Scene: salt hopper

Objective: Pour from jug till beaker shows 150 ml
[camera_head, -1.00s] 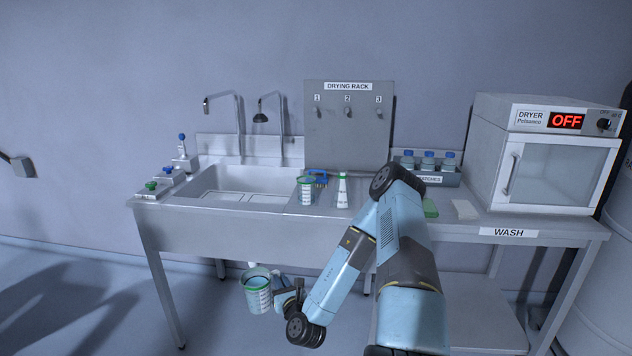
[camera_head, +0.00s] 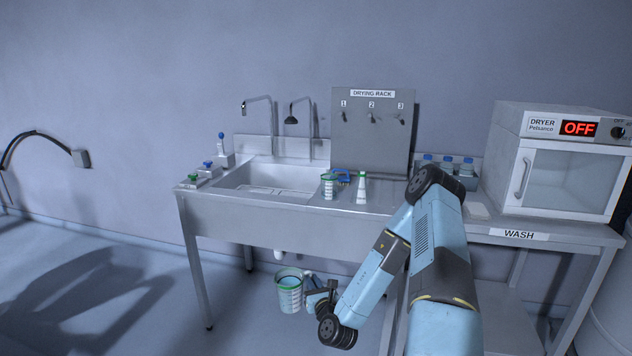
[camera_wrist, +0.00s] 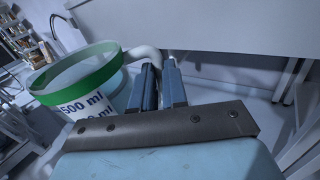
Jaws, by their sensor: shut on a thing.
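A jug (camera_head: 289,294) with a green rim and dark markings hangs in front of the sink, below counter height, and looks roughly upright. In the wrist view the jug (camera_wrist: 82,75) shows "500 ml" on its side. My gripper (camera_head: 310,292) is at its right side, shut on it; the exact grip point is hard to see. In the wrist view, the fingers of my gripper (camera_wrist: 161,72) are close together beside the jug. A smaller green-marked beaker (camera_head: 328,190) stands on the counter right of the sink basin; its level cannot be read.
A white bottle (camera_head: 361,190) stands close right of the beaker. The drying rack (camera_head: 372,140) is behind them. The sink basin (camera_head: 270,178) and two taps are to the left. The dryer (camera_head: 560,165) reads OFF at right. Floor to the left is clear.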

